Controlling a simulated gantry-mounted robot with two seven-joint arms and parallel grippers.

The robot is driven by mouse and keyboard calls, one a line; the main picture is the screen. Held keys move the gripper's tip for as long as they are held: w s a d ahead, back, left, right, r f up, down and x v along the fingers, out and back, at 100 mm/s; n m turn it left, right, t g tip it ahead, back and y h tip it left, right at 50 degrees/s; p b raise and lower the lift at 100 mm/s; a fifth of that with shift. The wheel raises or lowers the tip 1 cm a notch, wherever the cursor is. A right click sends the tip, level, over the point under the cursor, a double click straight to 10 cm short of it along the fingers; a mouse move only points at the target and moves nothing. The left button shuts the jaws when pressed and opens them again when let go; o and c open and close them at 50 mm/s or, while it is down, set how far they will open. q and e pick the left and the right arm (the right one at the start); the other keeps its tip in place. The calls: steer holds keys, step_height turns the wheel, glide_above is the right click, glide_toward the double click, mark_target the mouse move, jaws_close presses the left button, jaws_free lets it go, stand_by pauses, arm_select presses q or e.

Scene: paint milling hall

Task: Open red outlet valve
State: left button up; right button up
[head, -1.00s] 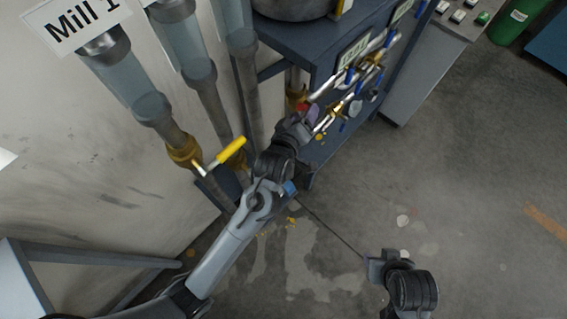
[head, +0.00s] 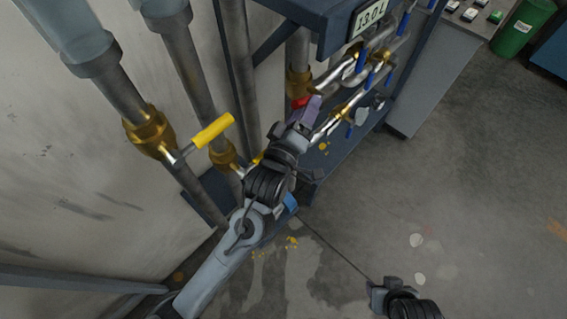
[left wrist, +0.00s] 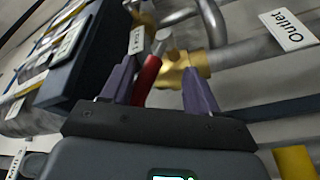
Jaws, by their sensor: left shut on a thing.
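The red handle (head: 300,102) of the outlet valve shows just beyond my left gripper (head: 311,108) in the head view. In the left wrist view the red handle (left wrist: 148,74) lies between the purple fingers, close to the left one. My left gripper (left wrist: 160,68) is shut on it. The handle joins a brass valve body (left wrist: 186,68) on a metal pipe. An "Outlet" label (left wrist: 287,28) is at the upper right. My fingers hide part of the handle. My right gripper (head: 382,293) is low in the head view, away from the valve; its jaws are unclear.
A yellow-handled valve (head: 213,130) sits on a pipe left of my left arm. A green bin (head: 524,28) stands far right. The floor at right is open.

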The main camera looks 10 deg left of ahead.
arm_select(q)
steer(key=s+a+f+t+b, duration=0.1)
steer(key=s+a+f+b, duration=0.1)
steer(key=s, duration=0.8)
steer(key=shift+a+f+n+b, duration=0.3)
steer(key=shift+a+f+b, duration=0.05)
steer(key=shift+f, duration=0.2)
arm_select(e)
steer(key=shift+a+f, duration=0.2)
steer(key=shift+f, duration=1.85)
